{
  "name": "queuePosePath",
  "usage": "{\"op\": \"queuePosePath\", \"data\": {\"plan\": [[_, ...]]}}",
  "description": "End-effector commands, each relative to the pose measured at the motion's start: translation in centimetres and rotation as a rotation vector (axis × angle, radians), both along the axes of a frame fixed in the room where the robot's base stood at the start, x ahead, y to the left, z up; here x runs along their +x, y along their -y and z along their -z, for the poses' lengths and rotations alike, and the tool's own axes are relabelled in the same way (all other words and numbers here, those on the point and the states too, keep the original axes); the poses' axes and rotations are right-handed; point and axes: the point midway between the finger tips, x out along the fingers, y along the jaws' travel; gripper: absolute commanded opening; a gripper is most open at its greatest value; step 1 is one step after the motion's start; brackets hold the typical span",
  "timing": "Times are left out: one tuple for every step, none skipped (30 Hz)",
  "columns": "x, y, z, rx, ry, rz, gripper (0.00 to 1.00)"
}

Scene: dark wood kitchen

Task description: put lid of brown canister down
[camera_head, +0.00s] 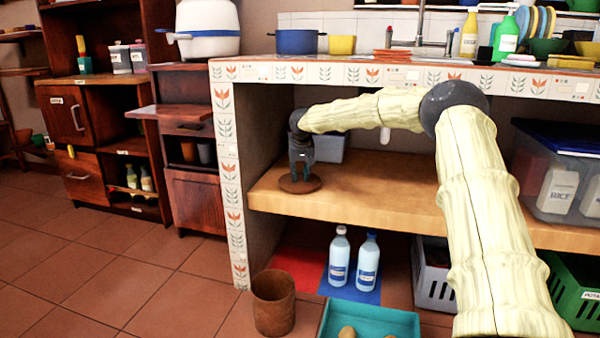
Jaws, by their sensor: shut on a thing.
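My gripper (300,174) points down over the wooden shelf under the tiled counter. It is shut on a round brown lid (300,185), which is at the shelf's surface near its left front part. Whether the lid rests fully on the shelf or hovers just above it I cannot tell. The brown canister (273,303) stands upright on the floor below, in front of the counter's left pillar, with its top open.
The wooden shelf (390,185) has bare room right of the lid. A grey-blue bin (331,149) stands behind my gripper. Two bottles (340,256) and a teal tray (375,322) are below. A clear box (560,180) fills the right end. The tiled counter edge (400,78) runs above my arm.

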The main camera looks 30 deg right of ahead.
Motion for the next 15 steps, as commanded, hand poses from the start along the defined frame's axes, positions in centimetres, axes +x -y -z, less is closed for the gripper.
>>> {"op": "queuePosePath", "data": {"plan": [[0.0, 0.0, -0.05, 0.0, 0.0, 0.0, 0.07], [0.0, 0.0, -0.02, 0.0, 0.0, 0.0, 0.07], [0.0, -0.01, 0.02, 0.0, 0.0, 0.0, 0.07], [0.0, 0.0, 0.06, 0.0, 0.0, -0.001, 0.07], [0.01, -0.01, 0.09, 0.0, 0.0, -0.001, 0.07], [0.01, -0.01, 0.14, 0.0, 0.0, -0.001, 0.07], [0.01, -0.01, 0.17, 0.0, 0.0, -0.001, 0.07], [0.01, -0.02, 0.21, 0.0, 0.001, -0.001, 0.07], [0.01, -0.02, 0.26, 0.0, 0.0, -0.001, 0.07], [0.01, -0.02, 0.3, 0.0, 0.0, -0.001, 0.07], [0.0, -0.02, 0.35, 0.001, 0.0, 0.0, 0.07], [0.01, -0.03, 0.4, 0.001, 0.0, 0.0, 0.07], [0.0, -0.03, 0.44, 0.001, 0.0, 0.0, 0.07], [0.0, -0.03, 0.54, 0.001, 0.0, 0.0, 0.3], [0.01, -0.03, 0.56, 0.001, 0.0, 0.0, 0.37]]}}
